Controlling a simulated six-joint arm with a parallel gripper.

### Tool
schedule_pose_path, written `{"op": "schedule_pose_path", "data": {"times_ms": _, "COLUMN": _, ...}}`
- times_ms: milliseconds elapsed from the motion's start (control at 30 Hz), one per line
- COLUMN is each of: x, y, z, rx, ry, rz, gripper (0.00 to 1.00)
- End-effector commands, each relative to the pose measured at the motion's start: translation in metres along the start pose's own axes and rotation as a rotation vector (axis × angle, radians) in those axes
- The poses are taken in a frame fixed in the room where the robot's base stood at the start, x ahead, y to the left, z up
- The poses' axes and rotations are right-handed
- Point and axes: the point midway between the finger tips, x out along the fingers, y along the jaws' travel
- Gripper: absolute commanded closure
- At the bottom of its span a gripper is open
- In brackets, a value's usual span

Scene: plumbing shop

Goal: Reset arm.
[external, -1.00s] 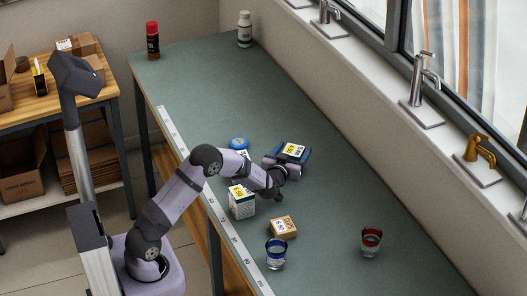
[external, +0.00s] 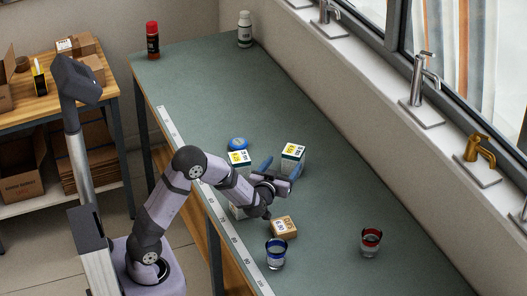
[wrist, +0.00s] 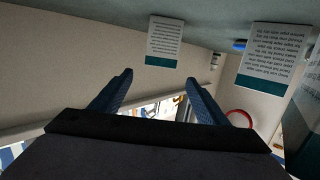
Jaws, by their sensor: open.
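My gripper (external: 279,177) is open and empty above the bench. Its two blue fingers point toward a white-and-green box (external: 293,158) with a yellow label, which stands upright on the bench just beyond them. In the wrist view my gripper (wrist: 158,88) shows both fingers spread with nothing between them.
A second labelled box (external: 238,158) stands behind my arm, near a blue round item (external: 238,143). Another box (external: 238,211) is partly hidden below the arm. A small brown box (external: 284,227), a blue glass (external: 276,254) and a red glass (external: 370,242) stand nearby.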

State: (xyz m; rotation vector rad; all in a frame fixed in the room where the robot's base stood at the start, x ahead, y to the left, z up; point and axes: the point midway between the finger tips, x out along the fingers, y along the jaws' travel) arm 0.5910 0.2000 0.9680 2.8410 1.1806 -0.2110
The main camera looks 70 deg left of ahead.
Motion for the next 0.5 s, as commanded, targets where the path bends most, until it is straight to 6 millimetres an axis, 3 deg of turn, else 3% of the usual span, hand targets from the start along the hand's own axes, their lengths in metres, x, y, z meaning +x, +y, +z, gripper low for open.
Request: {"op": "schedule_pose_path", "data": {"times_ms": 500, "x": -0.0063, "y": -0.0003, "z": 0.0000, "rx": 0.000, "ry": 0.000, "rz": -0.001, "gripper": 0.31}}
